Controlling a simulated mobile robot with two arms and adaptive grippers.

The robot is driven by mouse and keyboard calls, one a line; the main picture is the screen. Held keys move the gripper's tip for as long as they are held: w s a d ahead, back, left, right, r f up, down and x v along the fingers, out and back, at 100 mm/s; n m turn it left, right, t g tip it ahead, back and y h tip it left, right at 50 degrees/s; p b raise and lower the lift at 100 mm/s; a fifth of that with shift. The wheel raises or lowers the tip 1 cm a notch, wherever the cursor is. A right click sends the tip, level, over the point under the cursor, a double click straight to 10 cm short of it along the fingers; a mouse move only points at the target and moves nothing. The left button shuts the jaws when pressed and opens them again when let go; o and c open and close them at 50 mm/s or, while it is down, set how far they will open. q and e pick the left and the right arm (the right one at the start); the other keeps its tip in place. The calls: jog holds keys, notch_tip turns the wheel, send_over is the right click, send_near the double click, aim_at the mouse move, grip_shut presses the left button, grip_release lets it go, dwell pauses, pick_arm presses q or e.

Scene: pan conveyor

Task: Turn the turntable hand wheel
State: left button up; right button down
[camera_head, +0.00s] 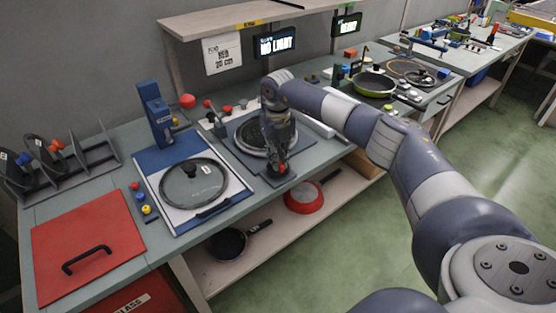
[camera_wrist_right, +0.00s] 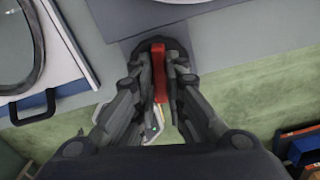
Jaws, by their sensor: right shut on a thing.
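The round dark turntable (camera_head: 248,140) sits on a grey base plate in the middle of the near bench. At its front edge is the small hand wheel, mostly hidden by my right gripper (camera_head: 281,166). In the right wrist view, my right gripper (camera_wrist_right: 159,88) is shut on the red handle (camera_wrist_right: 158,60) of the hand wheel. A dark rounded part (camera_wrist_right: 136,46) of the wheel shows behind the fingers. My left gripper is not in view.
A glass lid (camera_head: 193,184) lies on a blue and white board left of the turntable. A red panel with a black handle (camera_head: 86,248) is at the front left. Pans, including a red one (camera_head: 303,198), rest on the shelf below. Green floor (camera_head: 345,240) is open in front.

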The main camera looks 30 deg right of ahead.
jog(key=shift+r+n+b, duration=0.1)
jog(key=shift+n+b, duration=0.35)
jog(key=shift+n, duration=1.75)
jog(key=shift+w, duration=0.1)
jog(key=c, duration=1.6)
grip_release()
jog(key=shift+c, duration=0.2)
notch_tip(320, 180, up, 12)
